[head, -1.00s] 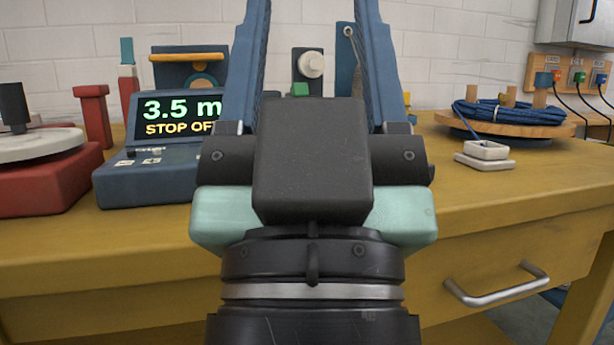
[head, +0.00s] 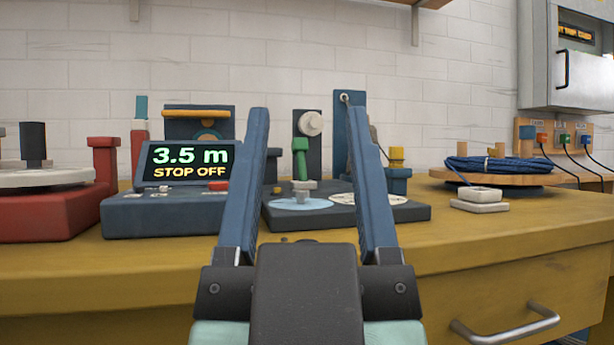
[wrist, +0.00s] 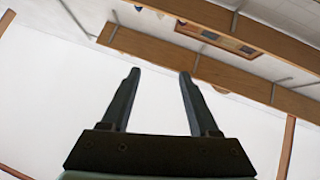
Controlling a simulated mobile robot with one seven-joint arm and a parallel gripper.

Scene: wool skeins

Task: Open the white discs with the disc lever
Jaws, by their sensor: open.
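My gripper (head: 307,112) is open and empty, its two blue fingers pointing up in the head view. It also shows open in the wrist view (wrist: 160,74). Between the fingers, farther back, a dark upright plate (head: 304,152) carries round white discs (head: 311,123). A green-topped post (head: 300,150), perhaps the disc lever, stands just below and left of the discs. It rises over a grey piece on a dark base (head: 410,212) with a pale blue circle and a white circle. My gripper appears nearer than these and touches none of them. The fingers hide parts of the base.
A blue console (head: 160,215) reading "3.5 m STOP OFF" stands left, beside a red unit (head: 50,215) with a pale turntable. At right, blue cord lies coiled on a wooden disc (head: 455,180), near a small white block (head: 480,205). The table's front strip (head: 130,265) is clear.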

